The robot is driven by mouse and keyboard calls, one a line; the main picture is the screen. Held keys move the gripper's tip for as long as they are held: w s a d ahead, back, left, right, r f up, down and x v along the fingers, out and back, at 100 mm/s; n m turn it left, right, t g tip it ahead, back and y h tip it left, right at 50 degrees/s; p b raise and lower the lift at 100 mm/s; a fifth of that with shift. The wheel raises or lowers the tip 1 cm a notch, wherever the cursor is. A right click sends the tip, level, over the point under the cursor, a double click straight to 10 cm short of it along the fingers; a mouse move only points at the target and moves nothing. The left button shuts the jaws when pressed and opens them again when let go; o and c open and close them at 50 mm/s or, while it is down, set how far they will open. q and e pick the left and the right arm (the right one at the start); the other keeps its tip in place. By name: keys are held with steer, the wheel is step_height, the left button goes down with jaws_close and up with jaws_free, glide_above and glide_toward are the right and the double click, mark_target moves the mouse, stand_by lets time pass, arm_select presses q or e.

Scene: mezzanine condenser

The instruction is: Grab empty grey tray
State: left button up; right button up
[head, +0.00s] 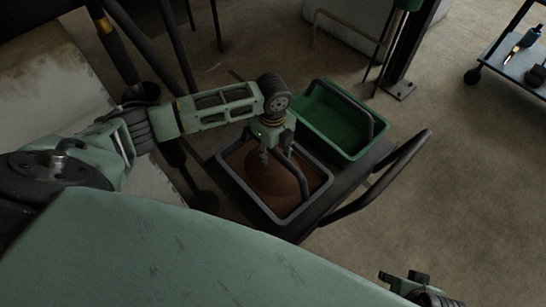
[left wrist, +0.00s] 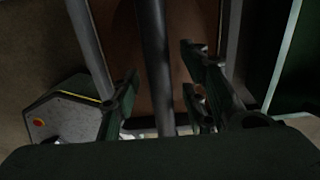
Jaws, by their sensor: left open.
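The grey tray (head: 308,202) stands on a dark cart. Its inside is brown with a rounded darker patch; I cannot tell whether that is a load or shadow. A grey bar handle (head: 303,180) arches over it. My left gripper (head: 275,153) is above the tray at the handle, fingers pointing down. In the left wrist view, the handle (left wrist: 154,60) runs between the open fingers of the left gripper (left wrist: 160,88), with gaps on both sides. My right gripper (head: 415,285) shows only partly at the bottom right, away from the tray; its fingers are unclear.
A green tray (head: 358,145) with its own handle stands right behind the grey one. The cart's dark push handle (head: 385,175) curves up on the right. Dark posts stand at left and top. A second cart (head: 520,68) with small items is far right. The right floor is clear.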

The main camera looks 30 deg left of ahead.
arm_select(q)
jaws_close()
stand_by(0.5)
steer(key=shift+w+r, duration=0.2)
steer(key=shift+w, duration=0.05)
